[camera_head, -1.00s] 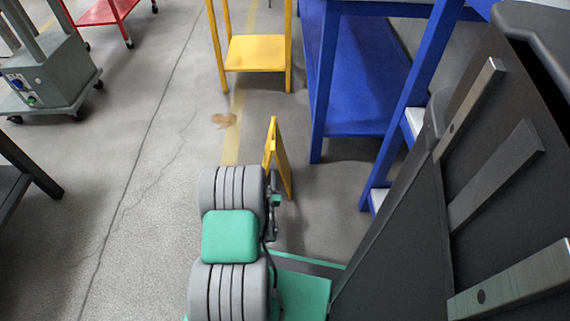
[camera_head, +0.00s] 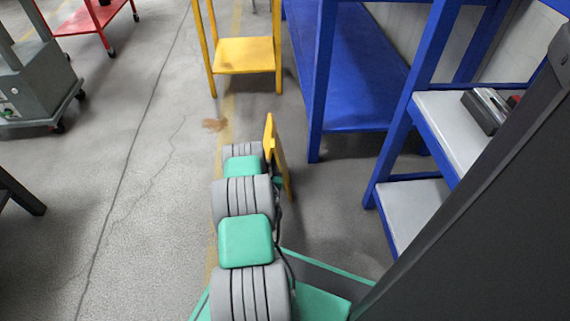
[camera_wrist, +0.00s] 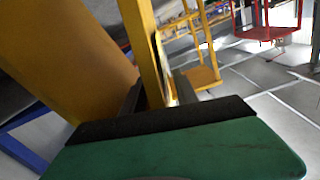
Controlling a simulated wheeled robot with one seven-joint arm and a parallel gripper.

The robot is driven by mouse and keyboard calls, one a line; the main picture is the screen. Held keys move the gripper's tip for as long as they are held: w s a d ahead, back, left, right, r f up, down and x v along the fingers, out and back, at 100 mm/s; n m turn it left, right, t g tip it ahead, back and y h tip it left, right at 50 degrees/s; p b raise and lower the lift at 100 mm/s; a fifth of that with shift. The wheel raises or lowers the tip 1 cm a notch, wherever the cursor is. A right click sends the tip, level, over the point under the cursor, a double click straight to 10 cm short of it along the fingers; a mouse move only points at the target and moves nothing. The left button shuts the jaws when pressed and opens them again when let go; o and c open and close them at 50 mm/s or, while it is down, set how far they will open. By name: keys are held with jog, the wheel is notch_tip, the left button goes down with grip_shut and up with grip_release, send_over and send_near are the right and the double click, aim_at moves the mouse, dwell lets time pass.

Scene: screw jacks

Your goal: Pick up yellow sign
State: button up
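The yellow sign (camera_head: 270,140) stands on the floor as a folded two-panel board, just beyond my arm's far end in the head view. My arm hides part of its left side. In the wrist view the sign (camera_wrist: 80,50) is very close: one broad panel fills the left and a narrow upright edge rises in the middle. My gripper (camera_wrist: 158,88) has its dark fingers on either side of that narrow edge. A gap shows at the right finger, so it looks open. Contact cannot be made out. The gripper is hidden in the head view.
A blue workbench (camera_head: 350,85) and a blue shelf rack with grey shelves (camera_head: 455,125) stand to the right of the sign. A yellow stand (camera_head: 245,55) is behind it. A grey machine on a wheeled base (camera_head: 35,90) stands at left. The floor between is clear.

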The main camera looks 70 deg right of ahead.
jog(key=shift+w+a, duration=0.15)
jog(key=shift+w, duration=0.1)
grip_shut()
jog(key=shift+s, duration=0.1)
dwell(0.9)
jog(key=shift+r, duration=0.2)
